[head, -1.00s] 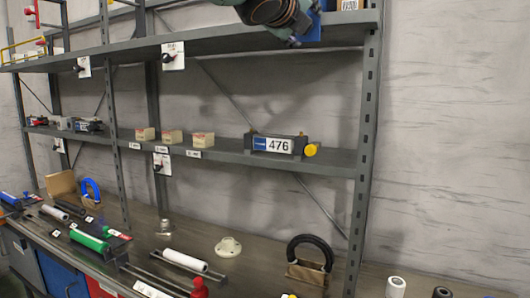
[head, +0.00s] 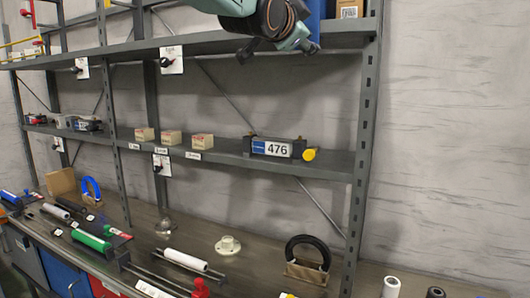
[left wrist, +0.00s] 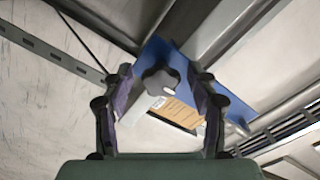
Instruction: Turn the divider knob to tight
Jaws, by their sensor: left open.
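A blue divider panel (left wrist: 205,85) shows in the left wrist view, with a dark grey lobed divider knob (left wrist: 158,82) on its face. My left gripper (left wrist: 159,74) is open, with one finger on either side of the knob in the picture; I see no clear contact. In the head view my left arm's end (head: 265,18) is at the top edge, in front of the upper shelf. The blue divider (head: 313,28) is partly hidden behind it, and its knob is not visible there. I cannot read any tight mark. My right gripper is not in view.
A cardboard box (head: 350,9) stands right of the divider on the upper shelf (head: 130,49), and a box also shows behind the knob in the left wrist view (left wrist: 180,112). A bench (head: 140,215) with several tools lies below.

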